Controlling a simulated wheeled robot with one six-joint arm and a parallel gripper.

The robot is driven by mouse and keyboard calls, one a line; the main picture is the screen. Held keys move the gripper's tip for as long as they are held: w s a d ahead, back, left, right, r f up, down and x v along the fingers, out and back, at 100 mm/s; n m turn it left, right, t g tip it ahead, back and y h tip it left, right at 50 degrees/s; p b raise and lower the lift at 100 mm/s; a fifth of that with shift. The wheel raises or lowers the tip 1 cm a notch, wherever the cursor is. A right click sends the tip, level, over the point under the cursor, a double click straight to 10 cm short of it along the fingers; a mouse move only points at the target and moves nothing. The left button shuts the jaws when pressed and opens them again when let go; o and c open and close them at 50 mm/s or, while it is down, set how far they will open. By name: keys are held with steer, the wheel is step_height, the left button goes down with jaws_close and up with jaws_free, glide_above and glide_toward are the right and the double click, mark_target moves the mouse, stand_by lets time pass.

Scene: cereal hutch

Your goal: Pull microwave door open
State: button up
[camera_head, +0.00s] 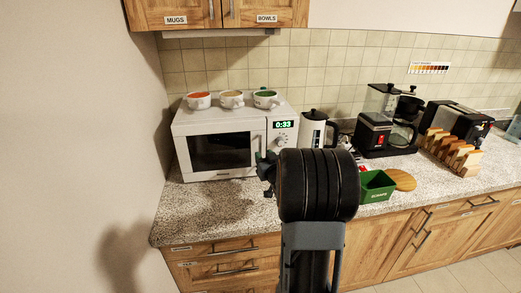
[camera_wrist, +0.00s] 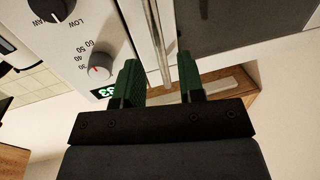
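The white microwave (camera_head: 184,130) stands on the counter against the left wall, with its dark-windowed door (camera_head: 219,150) closed. Its vertical metal handle (camera_wrist: 157,38) runs between door and control panel (camera_wrist: 83,38). My gripper (camera_wrist: 158,75) has green fingers spread apart, one on each side of the handle. Gaps show between the handle and both fingers, so it is not gripped. In the head view my gripper (camera_head: 265,160) is at the microwave's front, partly hidden by my dark arm.
The counter (camera_head: 205,210) before the microwave is clear.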

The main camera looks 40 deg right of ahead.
mark_target(260, 151)
steer(key=shift+p+x, duration=0.3)
steer(key=shift+x, duration=1.85)
jaws_close()
